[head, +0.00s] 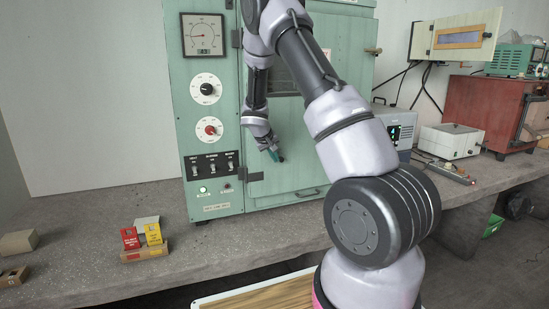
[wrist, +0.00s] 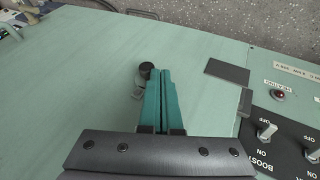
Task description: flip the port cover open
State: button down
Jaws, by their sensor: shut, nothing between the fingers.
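My gripper (head: 275,155) is in front of the lower left part of the green cabinet's door in the head view. In the wrist view its teal fingers (wrist: 160,98) are together with nothing between them. Just left of the fingertips there, a small black round piece (wrist: 146,70) with a grey tab (wrist: 138,92) below it sits on the green door (wrist: 75,80). This looks like the port cover, partly hidden by the fingers. I cannot tell whether the fingers touch it, nor how far it is turned. I cannot make it out in the head view.
The green cabinet (head: 215,130) carries a gauge (head: 204,35), two dials and switches left of its door. A dark plate (wrist: 227,72) is right of my fingers in the wrist view. Small boxes (head: 143,236) stand on the concrete bench (head: 85,215) at left. A grey unit stands right of the cabinet.

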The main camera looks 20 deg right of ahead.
jog(key=shift+f+h, duration=0.15)
jog(key=shift+h, duration=0.15)
jog(key=h, duration=0.2)
jog(key=d+f+n+h, duration=0.1)
jog(key=h, duration=0.2)
jog(key=f+n+t+h, duration=0.1)
jog(key=h, duration=0.1)
jog(key=shift+d, duration=0.15)
jog(key=n+t+h, duration=0.1)
jog(key=h, duration=0.1)
jog(key=d+n+t+h, duration=0.1)
jog(key=h, duration=0.1)
jog(key=d+n+t+h, duration=0.1)
jog(key=h, duration=0.2)
jog(key=shift+d+f, duration=0.15)
jog(key=shift+f, duration=0.1)
jog(key=s+a+f, duration=0.4)
jog(key=a+f, duration=0.3)
jog(key=a, duration=0.2)
jog(key=shift+a, duration=0.35)
